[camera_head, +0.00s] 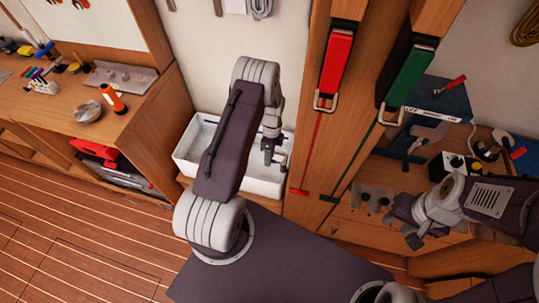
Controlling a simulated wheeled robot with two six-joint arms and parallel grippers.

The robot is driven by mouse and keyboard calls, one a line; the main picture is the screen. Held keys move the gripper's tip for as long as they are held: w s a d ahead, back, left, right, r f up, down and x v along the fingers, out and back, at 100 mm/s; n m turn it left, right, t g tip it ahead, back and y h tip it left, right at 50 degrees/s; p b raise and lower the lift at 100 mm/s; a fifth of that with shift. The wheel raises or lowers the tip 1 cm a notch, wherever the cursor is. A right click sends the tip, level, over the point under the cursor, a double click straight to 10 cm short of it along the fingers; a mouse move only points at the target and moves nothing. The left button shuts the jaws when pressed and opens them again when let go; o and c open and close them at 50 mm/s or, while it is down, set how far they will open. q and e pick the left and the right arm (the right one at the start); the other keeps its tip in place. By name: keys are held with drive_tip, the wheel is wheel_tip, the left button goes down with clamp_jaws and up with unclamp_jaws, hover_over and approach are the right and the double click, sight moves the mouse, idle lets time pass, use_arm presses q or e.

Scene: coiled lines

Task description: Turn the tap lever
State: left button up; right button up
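A white sink basin (187,157) stands against the wall, left of the wooden uprights. My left arm reaches across it and hides its middle. My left gripper (269,156) points down over the right part of the basin. A small grey metal piece (284,161), perhaps part of the tap, shows just right of its fingers; I cannot tell whether they touch. The tap lever is not clearly visible. My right gripper (412,240) hangs at the right, in front of the right-hand workbench, away from the sink. The finger gaps of both grippers are too small to read.
Red (336,62) and green (411,75) handled pieces hang on the wooden uprights right of the sink. A workbench (60,105) with tools and an orange-capped bottle (112,98) stands left. The right bench holds a black box with knobs (455,163). The plank floor (80,235) is clear.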

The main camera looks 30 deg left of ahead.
use_arm(q)
drive_tip(key=shift+w+a+f, duration=0.1)
drive_tip(key=shift+w, duration=0.05)
clamp_jaws()
idle(1.3)
